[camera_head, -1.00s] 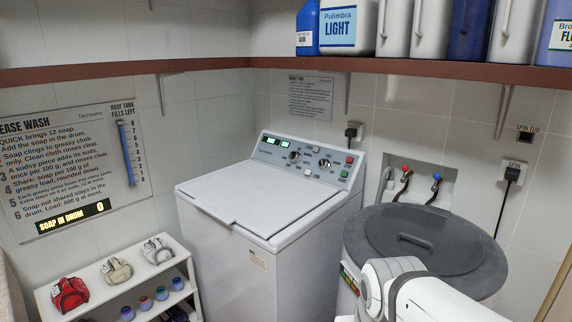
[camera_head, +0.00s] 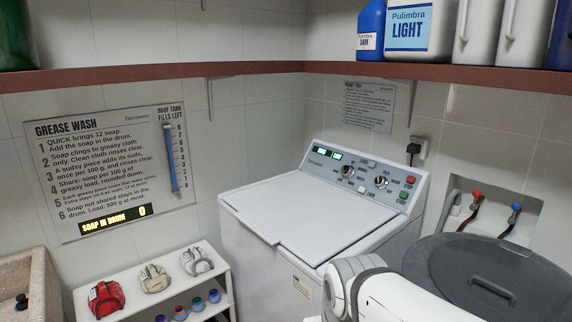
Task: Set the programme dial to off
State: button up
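The white top-loading washing machine (camera_head: 290,222) stands in the corner with its lid closed. Its sloped panel (camera_head: 367,179) carries two round dials, a left dial (camera_head: 347,171) and a right dial (camera_head: 380,182), with small printed labels around them. I cannot read which dial is the programme dial or where either points. The panel also has lit green displays (camera_head: 322,153), a red button (camera_head: 410,180) and green buttons (camera_head: 404,195). Part of my white arm shows at the bottom, in front of the machine's right side. My gripper is not in view.
A grey-lidded spin tub (camera_head: 480,262) stands right of the machine, below red and blue taps. A low white shelf (camera_head: 188,258) with cloth bundles and several small jars stands left. A brown shelf (camera_head: 250,72) holding detergent bottles runs above. A stone basin (camera_head: 25,270) is far left.

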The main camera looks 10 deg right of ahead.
aim_at(348, 170)
jog(key=u, duration=0.15)
jog(key=i, duration=1.25)
jog(key=z, duration=0.45)
